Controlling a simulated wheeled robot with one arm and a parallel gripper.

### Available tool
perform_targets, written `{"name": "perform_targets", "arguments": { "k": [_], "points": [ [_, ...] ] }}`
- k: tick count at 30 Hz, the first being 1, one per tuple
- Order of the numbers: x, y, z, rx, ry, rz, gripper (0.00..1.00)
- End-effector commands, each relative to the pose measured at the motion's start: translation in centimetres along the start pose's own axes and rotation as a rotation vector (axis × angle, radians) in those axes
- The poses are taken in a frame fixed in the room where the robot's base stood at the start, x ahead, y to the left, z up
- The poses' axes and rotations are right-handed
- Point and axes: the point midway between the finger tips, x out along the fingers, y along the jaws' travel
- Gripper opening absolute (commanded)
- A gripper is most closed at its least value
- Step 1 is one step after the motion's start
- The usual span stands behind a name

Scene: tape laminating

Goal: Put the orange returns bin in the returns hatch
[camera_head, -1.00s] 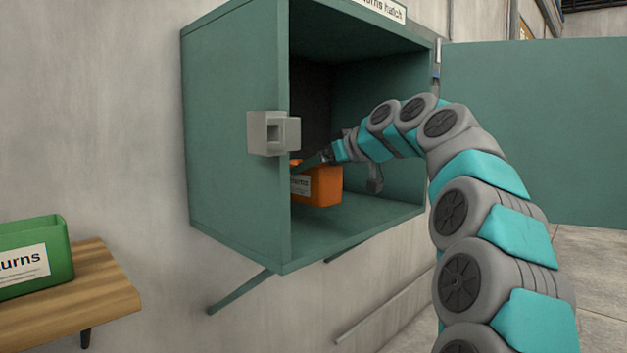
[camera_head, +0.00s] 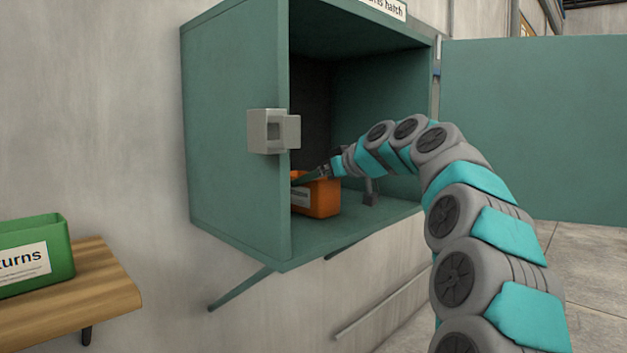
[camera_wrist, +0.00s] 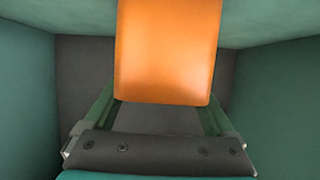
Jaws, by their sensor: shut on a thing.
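The orange returns bin (camera_head: 322,198) is inside the green returns hatch (camera_head: 236,140), low over its floor. I cannot tell for sure whether its base touches the floor. The hatch's left wall hides the bin's left part. My gripper (camera_head: 306,179) reaches in through the open front and is shut on the bin. In the wrist view the orange bin (camera_wrist: 168,50) fills the upper middle, between the two green fingers of my gripper (camera_wrist: 160,108). The hatch door (camera_head: 533,130) stands open at the right.
A green bin (camera_head: 30,255) with a label stands on a wooden shelf (camera_head: 100,290) at the lower left. A grey latch block (camera_head: 272,131) sticks out at the hatch's left front edge.

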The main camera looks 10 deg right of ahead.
Motion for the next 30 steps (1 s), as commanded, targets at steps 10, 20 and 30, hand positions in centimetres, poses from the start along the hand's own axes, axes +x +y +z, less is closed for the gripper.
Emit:
{"name": "perform_targets", "arguments": {
  "k": [10,20,30],
  "points": [
    [0.2,0.0,0.4,0.0,0.0,0.0,0.0],
    [0.1,0.0,0.2,0.0,-0.001,0.0,1.0],
    [-2.0,0.0,0.0,0.0,0.001,0.0,1.0]
  ]
}}
